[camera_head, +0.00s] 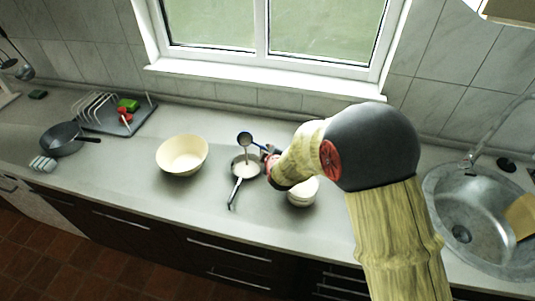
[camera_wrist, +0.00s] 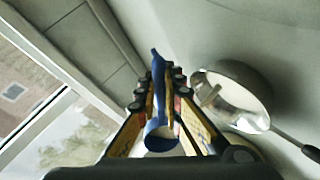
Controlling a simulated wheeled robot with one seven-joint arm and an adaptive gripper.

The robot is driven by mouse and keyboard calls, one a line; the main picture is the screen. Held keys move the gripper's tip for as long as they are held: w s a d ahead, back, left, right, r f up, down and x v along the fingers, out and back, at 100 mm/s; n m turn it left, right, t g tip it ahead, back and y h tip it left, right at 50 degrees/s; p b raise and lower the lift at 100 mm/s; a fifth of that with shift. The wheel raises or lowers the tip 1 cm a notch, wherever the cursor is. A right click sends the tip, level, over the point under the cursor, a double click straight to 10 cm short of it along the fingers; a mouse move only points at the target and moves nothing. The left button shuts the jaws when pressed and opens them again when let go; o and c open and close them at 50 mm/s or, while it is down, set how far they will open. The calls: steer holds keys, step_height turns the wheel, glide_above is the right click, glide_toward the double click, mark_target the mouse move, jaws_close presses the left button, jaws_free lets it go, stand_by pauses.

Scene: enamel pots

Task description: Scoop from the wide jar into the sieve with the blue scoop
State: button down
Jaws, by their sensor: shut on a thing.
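My gripper (camera_head: 268,155) is shut on the blue scoop (camera_head: 245,139), whose cup is held above the sieve (camera_head: 236,186). The scoop looks tipped, and a thin pale streak runs below it towards the sieve. In the wrist view the blue scoop (camera_wrist: 158,88) lies between the fingers (camera_wrist: 158,92). The sieve also shows there (camera_wrist: 250,112), round and metallic with a dark handle and a pale streak inside. Its basket looks pale within in the head view. The wide jar (camera_head: 302,194) is white and stands right of the sieve, partly hidden by my arm.
A cream bowl (camera_head: 182,158) stands left of the sieve. A dark pan (camera_head: 62,139) and a dish rack (camera_head: 100,108) with red and green items are at far left. A sink (camera_head: 478,222) is at right. The window wall bounds the back. Counter between bowl and pan is clear.

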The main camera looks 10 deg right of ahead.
steer(key=shift+r+t+b, duration=0.15)
steer(key=shift+t+b, duration=0.15)
steer(key=shift+b, duration=0.25)
steer(key=shift+s+r+b, duration=0.15)
steer(key=shift+b, duration=0.2)
steer(key=shift+s+r+t+b, duration=0.2)
steer(key=shift+t+b, duration=0.3)
steer(key=shift+b, duration=0.1)
steer(key=shift+s+r+t+b, duration=0.25)
steer(key=shift+r+t+b, duration=0.05)
steer(key=shift+b, duration=0.45)
step_height(320, 180, up, 3)
steer(key=t+b, duration=0.2)
steer(key=b, duration=0.2)
steer(key=shift+w+r, duration=0.1)
steer(key=shift+w, duration=0.05)
steer(key=shift+w+r+t+b, duration=0.1)
steer(key=shift+r+t+b, duration=0.55)
steer(key=shift+b, duration=1.3)
steer(key=shift+r, duration=0.1)
steer(key=shift+r+p, duration=0.2)
steer(key=shift+p, duration=0.6)
